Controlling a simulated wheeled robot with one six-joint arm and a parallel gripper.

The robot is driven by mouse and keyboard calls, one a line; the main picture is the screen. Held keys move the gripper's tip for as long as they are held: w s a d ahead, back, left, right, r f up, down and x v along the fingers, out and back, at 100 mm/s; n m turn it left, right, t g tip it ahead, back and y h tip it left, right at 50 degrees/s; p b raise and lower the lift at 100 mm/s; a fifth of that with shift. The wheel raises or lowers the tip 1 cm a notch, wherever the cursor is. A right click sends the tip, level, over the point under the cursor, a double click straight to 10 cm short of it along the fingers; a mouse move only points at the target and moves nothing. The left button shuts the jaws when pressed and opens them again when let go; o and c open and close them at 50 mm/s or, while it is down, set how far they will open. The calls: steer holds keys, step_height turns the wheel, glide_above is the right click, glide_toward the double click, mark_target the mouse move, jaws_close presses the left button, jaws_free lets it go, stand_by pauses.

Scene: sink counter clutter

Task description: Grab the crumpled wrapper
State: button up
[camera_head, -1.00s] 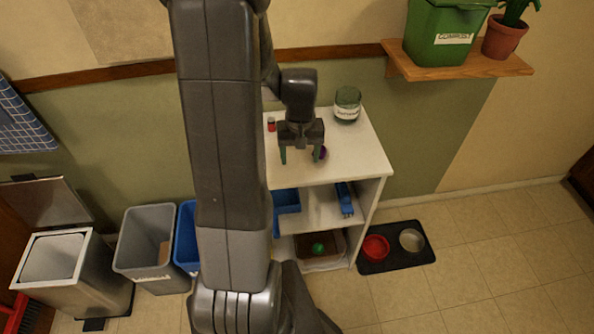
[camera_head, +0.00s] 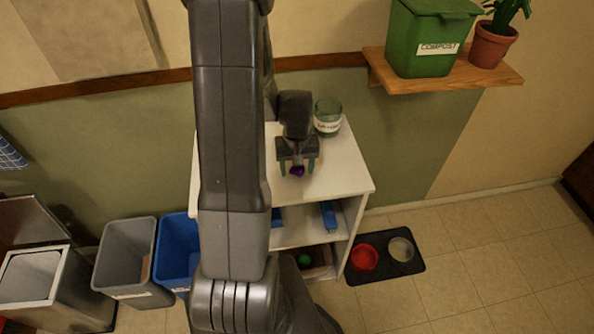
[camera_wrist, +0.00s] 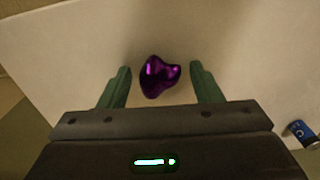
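The crumpled wrapper (camera_wrist: 159,77) is a shiny purple lump on the white shelf top. In the wrist view it lies between and slightly beyond the tips of my two green fingers, with a gap on each side. In the head view the wrapper (camera_head: 297,171) shows between the fingers of my gripper (camera_head: 297,168). My gripper (camera_wrist: 159,76) is open and holds nothing. Whether the fingertips are level with the wrapper in height cannot be told.
A labelled green glass jar (camera_head: 328,117) stands behind my gripper on the white shelf unit (camera_head: 345,175). A blue battery (camera_wrist: 302,133) lies at the right in the wrist view. A green compost bin (camera_head: 430,40) and potted plant (camera_head: 493,40) stand on a wooden wall shelf (camera_head: 455,76).

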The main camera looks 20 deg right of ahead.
steer(key=c, duration=0.8)
steer(key=shift+r, duration=0.15)
